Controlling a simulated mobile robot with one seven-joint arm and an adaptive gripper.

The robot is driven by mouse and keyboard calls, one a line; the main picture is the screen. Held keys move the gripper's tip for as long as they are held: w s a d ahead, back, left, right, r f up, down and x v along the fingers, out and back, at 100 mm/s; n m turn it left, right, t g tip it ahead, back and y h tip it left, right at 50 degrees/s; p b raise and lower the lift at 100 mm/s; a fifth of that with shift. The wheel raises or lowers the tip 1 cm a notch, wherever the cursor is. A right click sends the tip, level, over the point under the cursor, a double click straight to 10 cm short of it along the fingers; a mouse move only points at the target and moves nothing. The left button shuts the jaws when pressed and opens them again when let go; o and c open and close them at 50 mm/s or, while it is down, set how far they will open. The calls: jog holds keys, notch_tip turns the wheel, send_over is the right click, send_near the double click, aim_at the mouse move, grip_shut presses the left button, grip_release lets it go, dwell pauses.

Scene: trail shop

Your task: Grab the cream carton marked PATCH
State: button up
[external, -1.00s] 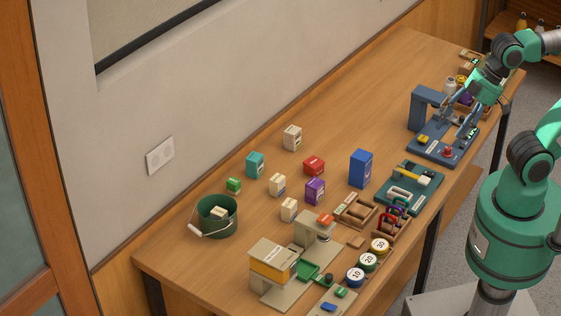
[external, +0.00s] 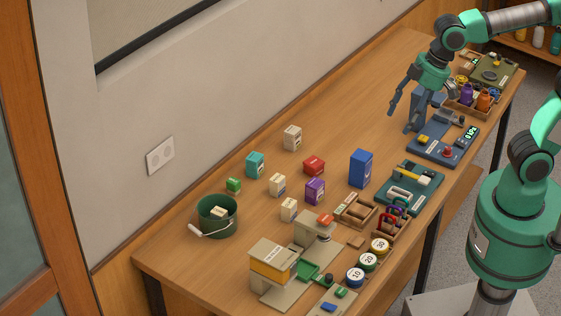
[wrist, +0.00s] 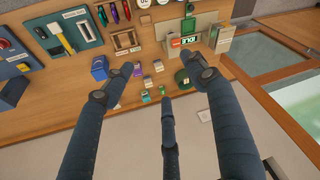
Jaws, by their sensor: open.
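Several small cream cartons stand on the bench: one at the back (external: 292,138), one in the middle (external: 277,185), and one nearer the front (external: 289,210). Another cream block (external: 218,212) sits inside the green bucket. Their markings are too small to read, so I cannot tell which says PATCH. Cream cartons also show small in the wrist view (wrist: 158,66), between my fingers. My gripper (external: 404,112) is open and empty, above the bench near the blue press, well right of the cartons. Its spread fingers fill much of the wrist view (wrist: 160,75).
The green bucket (external: 205,229) is at left. Beige machines (external: 272,264) stand in front. The bench behind the blue box is clear.

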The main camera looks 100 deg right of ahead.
jog(key=w+d+f+m+g, duration=0.1)
jog(key=w+d+f, duration=0.1)
jog(key=w+d, duration=0.3)
jog(key=w+d+f+m, duration=0.1)
jog(key=w+d, duration=0.1)
jog(key=w, duration=0.5)
jog(key=m+g, duration=0.3)
jog(key=m, duration=0.2)
send_over(277, 177)
notch_tip(277, 177, down, 27)
jog(key=shift+s+r+y+p, duration=0.1)
jog(key=shift+r+y+p, duration=0.15)
jog(key=shift+p, duration=0.2)
jog(key=shift+f, duration=0.15)
jog(key=shift+f+b, duration=0.5)
jog(key=shift+f, duration=3.7)
